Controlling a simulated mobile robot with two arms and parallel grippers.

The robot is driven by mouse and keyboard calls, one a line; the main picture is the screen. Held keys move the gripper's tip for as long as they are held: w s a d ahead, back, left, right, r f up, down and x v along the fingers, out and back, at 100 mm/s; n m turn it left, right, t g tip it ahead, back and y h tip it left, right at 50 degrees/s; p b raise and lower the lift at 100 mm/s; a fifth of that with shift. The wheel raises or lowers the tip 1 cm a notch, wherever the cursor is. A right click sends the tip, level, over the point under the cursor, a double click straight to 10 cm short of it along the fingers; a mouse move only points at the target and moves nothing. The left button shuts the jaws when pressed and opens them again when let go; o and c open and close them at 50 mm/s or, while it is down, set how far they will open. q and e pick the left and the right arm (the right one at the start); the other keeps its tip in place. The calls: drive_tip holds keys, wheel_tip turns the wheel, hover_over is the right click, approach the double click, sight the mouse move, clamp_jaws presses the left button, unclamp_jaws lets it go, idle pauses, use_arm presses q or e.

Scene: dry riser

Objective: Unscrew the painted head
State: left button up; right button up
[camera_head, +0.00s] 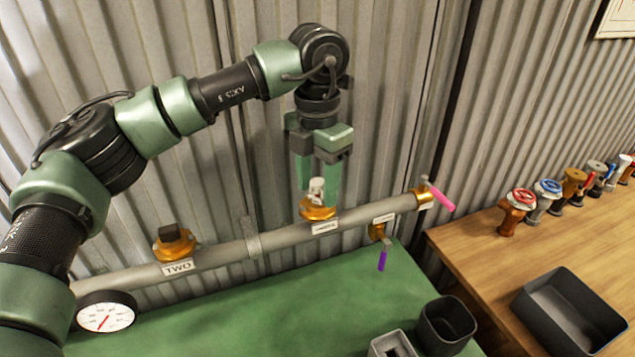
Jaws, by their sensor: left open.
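A small whitish head (317,186) with a reddish mark stands on a brass fitting (318,212) on top of the grey pipe (280,236). It is partly hidden by the fingers, and I cannot tell for certain that it is the painted head. My left gripper (318,198) comes down from above, its green fingers open on either side of the head. I cannot tell whether either finger touches it. A second brass fitting (174,247) with a dark square top sits on the pipe at left, above a "TWO" label (178,267). My right gripper is not in view.
A gauge (106,316) is at lower left. The wooden bench at right holds several valve heads and a black tray (540,318).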

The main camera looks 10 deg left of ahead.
use_arm(q)
drive_tip(key=m, duration=1.5)
drive_tip(key=shift+m+p, duration=0.3)
clamp_jaws()
drive_tip(key=n+b, duration=0.1)
drive_tip(key=n, duration=0.2)
drive_tip(key=shift+n, duration=1.4)
